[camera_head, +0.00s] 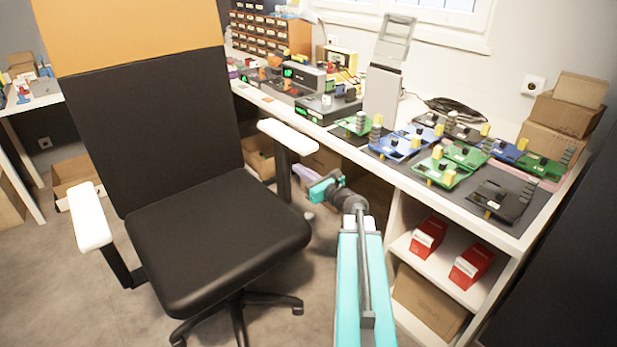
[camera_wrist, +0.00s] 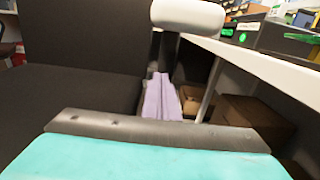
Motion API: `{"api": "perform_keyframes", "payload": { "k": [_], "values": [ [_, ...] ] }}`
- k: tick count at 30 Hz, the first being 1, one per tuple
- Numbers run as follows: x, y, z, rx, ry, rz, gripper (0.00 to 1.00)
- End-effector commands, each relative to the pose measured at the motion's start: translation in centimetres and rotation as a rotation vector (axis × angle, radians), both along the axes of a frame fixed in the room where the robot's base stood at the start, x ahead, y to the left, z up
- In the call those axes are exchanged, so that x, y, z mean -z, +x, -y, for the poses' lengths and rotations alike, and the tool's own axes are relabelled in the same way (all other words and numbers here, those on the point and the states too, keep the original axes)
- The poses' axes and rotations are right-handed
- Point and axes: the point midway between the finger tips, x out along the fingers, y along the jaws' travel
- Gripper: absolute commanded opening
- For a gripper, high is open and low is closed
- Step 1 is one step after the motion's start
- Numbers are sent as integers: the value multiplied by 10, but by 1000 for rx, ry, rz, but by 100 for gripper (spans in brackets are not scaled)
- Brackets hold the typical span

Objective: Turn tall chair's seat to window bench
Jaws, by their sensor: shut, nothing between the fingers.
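The tall chair has a black seat (camera_head: 220,240), a black back with an orange top (camera_head: 130,32) and two white armrests. Its back is at the upper left and the seat's front edge points toward the lower right of the head view. The window bench (camera_head: 520,238) is a white desk under the window, to the right of the chair. My gripper (camera_head: 314,182) is shut and empty, beside the post of the right armrest (camera_head: 288,136). In the wrist view the lilac fingers (camera_wrist: 162,98) are just below that armrest (camera_wrist: 188,16); I cannot tell whether they touch the post.
Green and blue circuit boards (camera_head: 440,172) and instruments cover the bench top. Red boxes (camera_head: 428,238) and a carton (camera_head: 428,303) fill the shelves below. Cartons (camera_head: 565,115) stack at the bench's right end. Another desk (camera_head: 36,103) stands at the far left.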

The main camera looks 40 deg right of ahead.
Motion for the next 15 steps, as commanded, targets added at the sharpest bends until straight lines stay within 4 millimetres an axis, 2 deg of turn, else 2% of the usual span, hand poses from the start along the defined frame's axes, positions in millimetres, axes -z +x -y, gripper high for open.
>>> {"api": "perform_keyframes", "payload": {
  "k": [9, 15],
  "values": [
    [1, 42, -1, -2, -1, 1, 0],
    [0, 57, -2, -2, 0, 0, 0]
  ]
}}
